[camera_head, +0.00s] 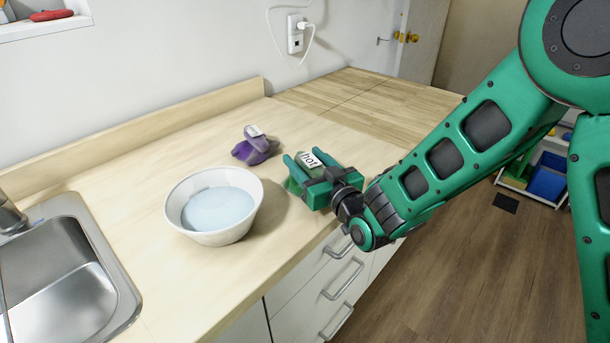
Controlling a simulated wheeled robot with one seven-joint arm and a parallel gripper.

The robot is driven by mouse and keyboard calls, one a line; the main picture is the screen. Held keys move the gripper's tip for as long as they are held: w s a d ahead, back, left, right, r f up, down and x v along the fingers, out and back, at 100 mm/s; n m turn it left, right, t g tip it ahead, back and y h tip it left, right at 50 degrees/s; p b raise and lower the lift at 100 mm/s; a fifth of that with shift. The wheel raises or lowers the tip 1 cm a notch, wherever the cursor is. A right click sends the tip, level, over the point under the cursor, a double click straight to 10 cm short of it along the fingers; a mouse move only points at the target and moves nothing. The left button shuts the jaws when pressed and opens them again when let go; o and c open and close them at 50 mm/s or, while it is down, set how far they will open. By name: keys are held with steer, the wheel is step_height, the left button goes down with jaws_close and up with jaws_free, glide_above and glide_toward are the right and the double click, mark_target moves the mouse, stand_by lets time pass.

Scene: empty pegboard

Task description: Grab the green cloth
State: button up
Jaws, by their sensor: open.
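The green cloth (309,160) lies on the counter to the right of the white bowl, with a white label reading "hot" on top. My gripper (302,156) is open, with its two green fingers reaching out over the cloth. The fingers appear to be on either side of the label. Much of the cloth is hidden by the fingers and gripper body, and their similar greens blend together. I cannot tell whether the fingers touch the cloth.
A white bowl (182,215) with pale blue contents stands on the wooden counter (120,200). A purple cloth (256,147) with a white label lies behind it. A metal sink (75,270) is at the left. The counter's front edge runs below my gripper, above drawers with handles (343,279).

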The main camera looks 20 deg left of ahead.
steer(key=shift+w+d, duration=0.1)
steer(key=shift+d, duration=0.05)
steer(key=c, duration=1.1)
steer(key=shift+r, duration=0.1)
steer(key=shift+c, duration=0.2)
